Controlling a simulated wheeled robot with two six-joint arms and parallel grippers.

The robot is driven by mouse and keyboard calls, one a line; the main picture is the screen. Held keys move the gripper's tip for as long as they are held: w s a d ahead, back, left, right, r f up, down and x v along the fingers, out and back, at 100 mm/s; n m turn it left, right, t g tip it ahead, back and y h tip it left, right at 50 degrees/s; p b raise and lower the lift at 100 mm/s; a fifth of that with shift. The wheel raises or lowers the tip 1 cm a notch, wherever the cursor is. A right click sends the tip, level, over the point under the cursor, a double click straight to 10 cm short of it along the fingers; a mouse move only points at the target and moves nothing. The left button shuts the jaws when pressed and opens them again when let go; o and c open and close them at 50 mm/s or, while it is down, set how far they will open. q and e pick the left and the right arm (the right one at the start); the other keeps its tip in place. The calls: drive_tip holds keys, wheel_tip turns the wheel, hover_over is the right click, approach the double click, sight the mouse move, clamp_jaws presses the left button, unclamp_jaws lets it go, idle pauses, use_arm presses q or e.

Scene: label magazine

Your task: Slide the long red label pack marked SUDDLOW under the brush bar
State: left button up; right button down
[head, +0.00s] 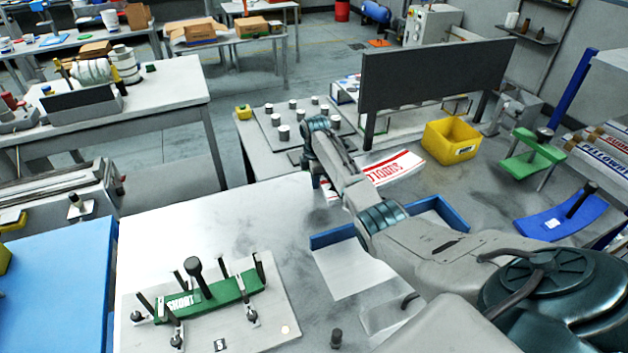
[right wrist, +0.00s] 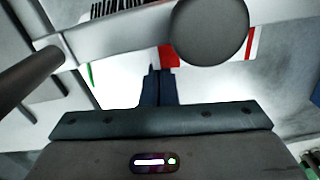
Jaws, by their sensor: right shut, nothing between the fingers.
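The red-and-white label pack (head: 398,167), with red letters partly reading SUDDLOW, lies on the grey surface in the middle of the head view. My right arm covers part of it. In the right wrist view a pale bar with a round grey knob (right wrist: 210,28) crosses over white label paper with a barcode and a red edge (right wrist: 252,43). I cannot tell whether this is the brush bar. My right gripper (right wrist: 162,75) is shut and empty, its blue fingertips close to a red patch; contact is unclear. My left gripper is out of view.
A dark upright panel (head: 437,76) on posts stands behind the pack. A yellow bin (head: 451,141) is to its right, and a plate with several metal knobs (head: 268,124) to its left. A green piece marked SHORT (head: 208,297) sits on a plate at front left.

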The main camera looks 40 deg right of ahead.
drive_tip(key=a, duration=0.1)
drive_tip(key=a+p, duration=0.1)
drive_tip(key=w+a+p, duration=0.1)
drive_tip(key=shift+a+r, duration=0.3)
drive_tip(key=shift+w+d+r+b, duration=0.1)
drive_tip(key=shift+w+r+b, duration=0.2)
drive_tip(key=shift+r+b, duration=0.35)
wheel_tip(320, 180, up, 8)
drive_tip(key=b, duration=0.2)
drive_tip(key=shift+s, duration=0.15)
